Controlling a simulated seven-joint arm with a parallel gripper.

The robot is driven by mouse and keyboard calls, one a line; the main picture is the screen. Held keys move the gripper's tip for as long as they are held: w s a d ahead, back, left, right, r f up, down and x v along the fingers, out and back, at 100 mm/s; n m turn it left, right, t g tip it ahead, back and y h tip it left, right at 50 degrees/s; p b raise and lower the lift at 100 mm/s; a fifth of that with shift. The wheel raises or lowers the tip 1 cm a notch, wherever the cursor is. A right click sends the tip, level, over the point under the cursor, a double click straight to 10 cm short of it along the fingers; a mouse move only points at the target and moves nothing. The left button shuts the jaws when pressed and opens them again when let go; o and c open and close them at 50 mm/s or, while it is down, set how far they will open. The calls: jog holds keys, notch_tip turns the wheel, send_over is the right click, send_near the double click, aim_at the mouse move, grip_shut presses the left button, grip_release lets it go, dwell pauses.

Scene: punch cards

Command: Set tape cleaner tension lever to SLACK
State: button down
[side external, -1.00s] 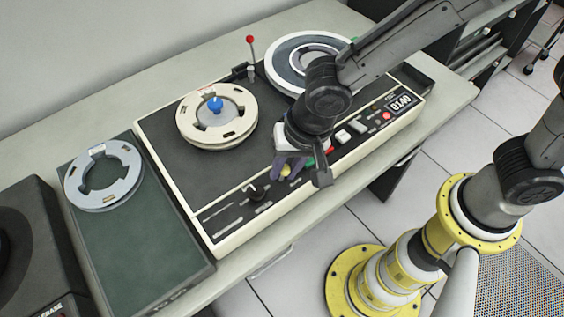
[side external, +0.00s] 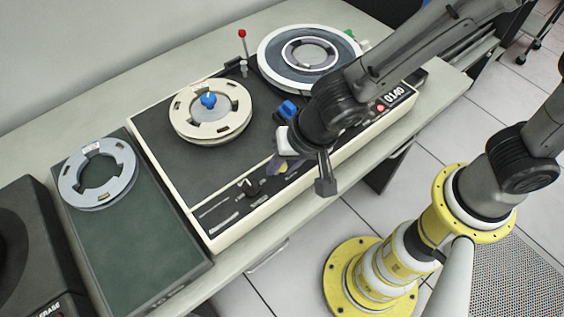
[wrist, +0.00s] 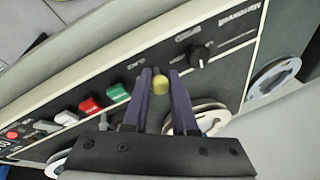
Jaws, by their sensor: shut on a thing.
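The tape cleaner (side external: 165,150) is a cream-edged machine with a dark top and a sloped front panel. A yellow knob (wrist: 161,84), probably the tip of the tension lever, shows in the wrist view between the purple fingers of my gripper (wrist: 160,73). My gripper is shut on it at the front panel. In the side view my gripper (side external: 283,166) is at the panel's front edge, and the yellow knob (side external: 284,168) is partly hidden by the fingers. The lever's stem and its position marks are hidden or too small to read.
A black rotary knob (wrist: 199,57) sits close beside the fingers. Red (wrist: 90,105), green (wrist: 117,92) and white buttons line the panel on the other side. A red-ball-topped rod (side external: 242,35) stands at the back between two reels. A grey reel (side external: 130,170) lies at left.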

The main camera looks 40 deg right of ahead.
jog(key=c, duration=0.7)
grip_release()
jog(key=v, duration=1.4)
jog(key=shift+f, duration=0.1)
